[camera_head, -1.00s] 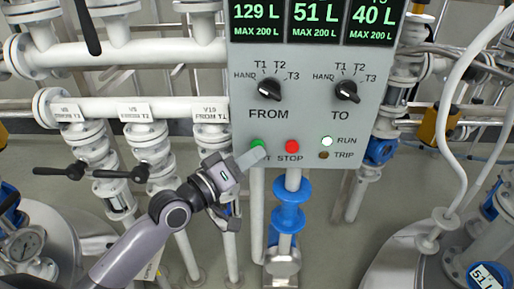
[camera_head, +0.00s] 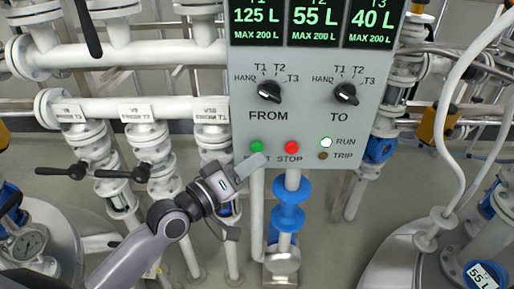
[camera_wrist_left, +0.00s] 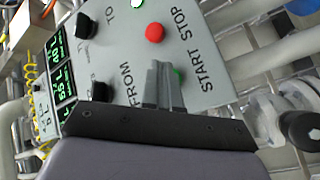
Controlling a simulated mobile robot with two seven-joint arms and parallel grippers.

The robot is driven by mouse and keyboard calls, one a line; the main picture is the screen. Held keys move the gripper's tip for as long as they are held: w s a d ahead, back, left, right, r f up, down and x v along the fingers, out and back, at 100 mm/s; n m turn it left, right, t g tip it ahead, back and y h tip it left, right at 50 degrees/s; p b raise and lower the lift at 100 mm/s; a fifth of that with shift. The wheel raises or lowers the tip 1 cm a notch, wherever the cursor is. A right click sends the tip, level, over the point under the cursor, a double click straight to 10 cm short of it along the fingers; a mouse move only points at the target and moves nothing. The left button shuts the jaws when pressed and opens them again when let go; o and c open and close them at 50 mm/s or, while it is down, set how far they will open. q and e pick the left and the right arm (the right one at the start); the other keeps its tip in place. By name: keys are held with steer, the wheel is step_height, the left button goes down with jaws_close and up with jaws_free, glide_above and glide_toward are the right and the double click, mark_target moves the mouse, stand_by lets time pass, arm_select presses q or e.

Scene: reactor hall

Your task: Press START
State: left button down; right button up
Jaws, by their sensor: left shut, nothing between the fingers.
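The green START button (camera_head: 256,146) sits low on the grey control panel (camera_head: 304,120), left of the red STOP button (camera_head: 292,148). My left gripper (camera_head: 254,163) is shut and empty, its fingertips just below the green button, covering most of the START label in the head view. In the left wrist view, the shut fingers (camera_wrist_left: 163,85) partly hide the green button (camera_wrist_left: 179,75), and the red button (camera_wrist_left: 154,32) is clear. The fingers look apart from the button, but the gap is hard to judge. My right gripper is not in view.
The RUN lamp (camera_head: 327,142) is lit; the TRIP lamp (camera_head: 323,156) looks dark. The FROM knob (camera_head: 268,91) and TO knob (camera_head: 346,93) sit above. Displays read 125 L, 55 L and 40 L. White pipes with valves (camera_head: 140,172) stand close on the left.

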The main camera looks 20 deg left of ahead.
arm_select(q)
steer(key=shift+s+d+p, duration=0.25)
steer(key=shift+s+p, duration=0.15)
steer(key=shift+s, duration=0.4)
steer(key=shift+s+d+p, duration=0.2)
steer(key=shift+s+p, duration=0.2)
steer(key=shift+s, duration=0.4)
steer(key=shift+s+d+p, duration=0.25)
steer(key=shift+s+p, duration=0.15)
steer(key=shift+s, duration=0.4)
